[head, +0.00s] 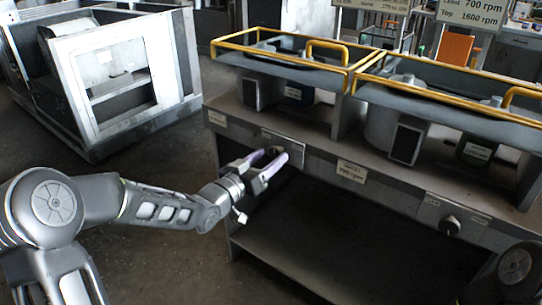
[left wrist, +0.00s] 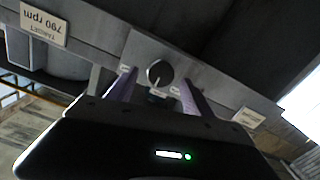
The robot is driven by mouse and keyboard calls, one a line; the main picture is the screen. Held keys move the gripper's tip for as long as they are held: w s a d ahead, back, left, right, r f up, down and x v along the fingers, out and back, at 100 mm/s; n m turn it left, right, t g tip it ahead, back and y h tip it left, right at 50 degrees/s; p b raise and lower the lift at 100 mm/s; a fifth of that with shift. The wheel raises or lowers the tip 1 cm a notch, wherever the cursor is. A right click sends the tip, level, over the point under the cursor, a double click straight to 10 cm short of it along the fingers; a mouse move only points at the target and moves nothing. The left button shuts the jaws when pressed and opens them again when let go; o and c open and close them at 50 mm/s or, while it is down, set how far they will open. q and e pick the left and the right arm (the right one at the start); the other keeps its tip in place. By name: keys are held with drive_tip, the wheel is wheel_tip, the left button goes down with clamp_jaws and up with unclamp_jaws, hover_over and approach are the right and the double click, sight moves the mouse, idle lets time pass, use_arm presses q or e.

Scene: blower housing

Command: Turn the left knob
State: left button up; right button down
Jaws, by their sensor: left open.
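The left knob (left wrist: 160,73) is a round black knob with a light pointer line, on a grey plate of the bench front. In the head view it is mostly hidden by my gripper. My left gripper (head: 268,163) is open, its purple-grey fingers reaching to the front panel at the knob. In the left wrist view my left gripper (left wrist: 157,82) has one finger on each side of the knob, with gaps between fingers and knob. Contact is not visible. The right knob (head: 450,225) is black, farther right on the same panel. My right gripper is not in view.
The grey bench (head: 315,148) carries two blower housings under yellow-railed frames (head: 280,52). A target label (head: 351,171) sits between the knobs; it shows upside down in the wrist view (left wrist: 44,24). A white cabinet (head: 118,75) stands back left. Floor between is clear.

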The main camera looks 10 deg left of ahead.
use_arm(q)
drive_tip(key=v, duration=0.6)
idle(0.3)
drive_tip(key=s+f+n+g+y, duration=0.2)
drive_tip(key=s+f+g, duration=0.15)
drive_tip(key=f, duration=0.85)
drive_tip(key=s+f+n+g+y, duration=0.2)
drive_tip(key=s+f+g, duration=0.15)
drive_tip(key=f, duration=0.75)
drive_tip(key=s+d+f+g+h, duration=0.1)
drive_tip(key=s+d+f+g, duration=0.25)
drive_tip(key=s+f, duration=0.3)
drive_tip(key=s+d+f+g, duration=0.2)
drive_tip(key=s+d+f, duration=0.2)
drive_tip(key=s+f, duration=0.25)
drive_tip(key=s+d+f+g, duration=0.2)
drive_tip(key=s+d+f, duration=0.1)
drive_tip(key=s, duration=0.4)
drive_tip(key=s+d+f+g, duration=0.2)
drive_tip(key=s+d, duration=0.2)
drive_tip(key=s, duration=0.3)
wheel_tip(320, 180, up, 14)
drive_tip(key=w+p, duration=0.1)
drive_tip(key=p, duration=1.4)
drive_tip(key=shift+a+r+t, duration=0.25)
drive_tip(key=shift+a+t, duration=0.1)
